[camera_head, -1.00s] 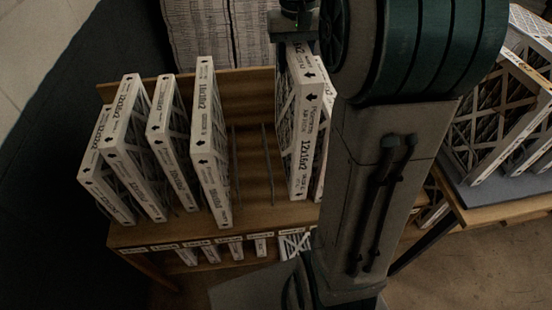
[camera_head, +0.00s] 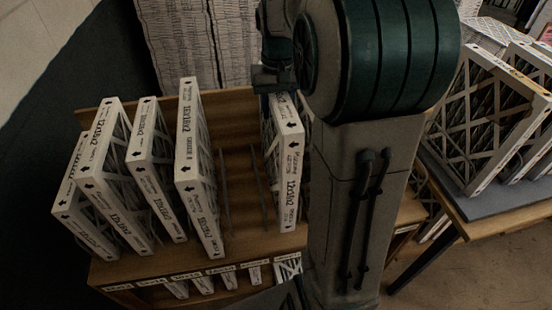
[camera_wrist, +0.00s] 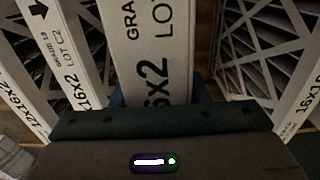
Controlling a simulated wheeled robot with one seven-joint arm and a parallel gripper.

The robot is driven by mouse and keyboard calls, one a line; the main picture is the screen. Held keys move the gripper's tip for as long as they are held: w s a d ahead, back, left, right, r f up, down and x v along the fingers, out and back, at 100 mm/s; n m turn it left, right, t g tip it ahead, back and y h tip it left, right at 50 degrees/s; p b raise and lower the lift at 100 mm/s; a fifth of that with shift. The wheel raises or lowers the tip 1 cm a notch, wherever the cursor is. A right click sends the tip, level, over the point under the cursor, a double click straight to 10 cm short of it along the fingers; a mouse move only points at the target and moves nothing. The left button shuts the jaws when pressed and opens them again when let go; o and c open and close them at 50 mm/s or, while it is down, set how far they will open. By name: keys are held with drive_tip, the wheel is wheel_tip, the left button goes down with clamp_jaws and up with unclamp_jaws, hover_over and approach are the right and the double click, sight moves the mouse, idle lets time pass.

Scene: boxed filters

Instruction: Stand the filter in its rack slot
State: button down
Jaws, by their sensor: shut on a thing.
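My gripper (camera_head: 272,80) is at the back of the rack, partly covered by my arm in the head view. In the wrist view its jaws are shut on a white-framed filter (camera_wrist: 155,50) with large "16X2" print. In the head view this appears to be the upright filter (camera_head: 288,180) just left of my arm. Its lower end is close to the wooden rack (camera_head: 240,255); I cannot tell whether it rests in a slot. The rack has thin wire dividers (camera_head: 257,180), with an empty stretch left of this filter.
Several filters (camera_head: 200,180) stand leaning in the rack's left part. In the wrist view, other filters flank the held one on the left (camera_wrist: 55,60) and right (camera_wrist: 285,70). More filters (camera_head: 490,120) stand on a grey-topped table (camera_head: 500,200) at right.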

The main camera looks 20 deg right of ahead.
wheel_tip(320, 180, down, 7)
drive_tip(key=shift+f+p, duration=0.15)
drive_tip(key=shift+p, duration=0.25)
drive_tip(key=shift+f, duration=0.2)
drive_tip(key=c, duration=0.8)
unclamp_jaws()
drive_tip(key=shift+c, duration=0.2)
drive_tip(key=shift+r, duration=0.15)
